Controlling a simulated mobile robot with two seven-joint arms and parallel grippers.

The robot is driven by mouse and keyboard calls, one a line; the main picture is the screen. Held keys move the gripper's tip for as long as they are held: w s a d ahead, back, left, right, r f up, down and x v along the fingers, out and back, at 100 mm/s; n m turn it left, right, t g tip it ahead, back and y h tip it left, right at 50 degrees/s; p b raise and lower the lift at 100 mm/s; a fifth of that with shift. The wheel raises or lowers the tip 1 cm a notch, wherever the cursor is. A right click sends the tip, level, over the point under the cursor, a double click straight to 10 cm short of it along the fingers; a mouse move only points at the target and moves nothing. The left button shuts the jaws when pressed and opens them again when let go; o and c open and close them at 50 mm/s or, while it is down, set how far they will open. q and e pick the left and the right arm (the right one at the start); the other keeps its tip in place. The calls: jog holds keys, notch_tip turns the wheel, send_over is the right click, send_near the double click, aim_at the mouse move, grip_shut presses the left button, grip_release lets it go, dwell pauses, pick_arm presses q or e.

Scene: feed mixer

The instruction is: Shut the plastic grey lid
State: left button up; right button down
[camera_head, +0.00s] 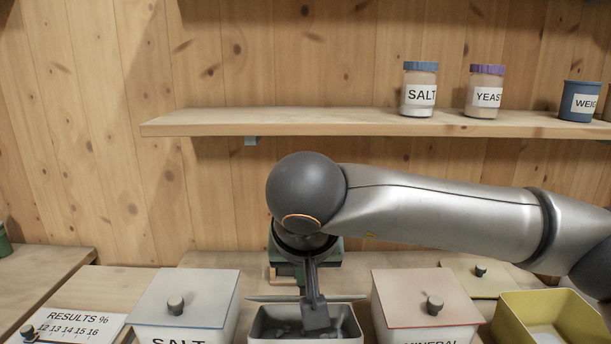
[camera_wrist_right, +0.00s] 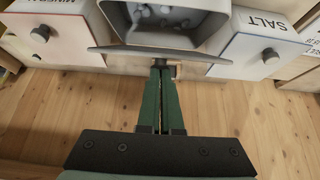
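The grey lid (camera_wrist_right: 155,52) stands raised at the back edge of an open grey container (camera_head: 258,330). In the head view the lid (camera_head: 262,298) shows only as a thin edge. My right gripper (camera_wrist_right: 161,70) has its green fingers nearly together, with their tips at the lid's dark knob (camera_wrist_right: 172,71) on the lid's outer side; they look closed on it. The container (camera_wrist_right: 125,14) holds grey lumps. My left gripper is not in view.
A white salt box (camera_head: 182,300) stands left of the container and a mineral box (camera_head: 420,297) right of it, both with knobbed lids. A yellow bin (camera_head: 515,318) is farther right. A shelf (camera_head: 330,122) with labelled jars runs behind my right arm.

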aim_at(306, 293)
jog(key=shift+s+f, duration=0.15)
jog(key=shift+f, duration=0.35)
notch_tip(306, 293, down, 2)
jog(key=shift+b, duration=1.1)
jog(key=shift+s+r+p, duration=0.1)
jog(key=shift+r+p, duration=2.3)
jog(key=shift+r, duration=0.75)
jog(key=shift+f, duration=0.1)
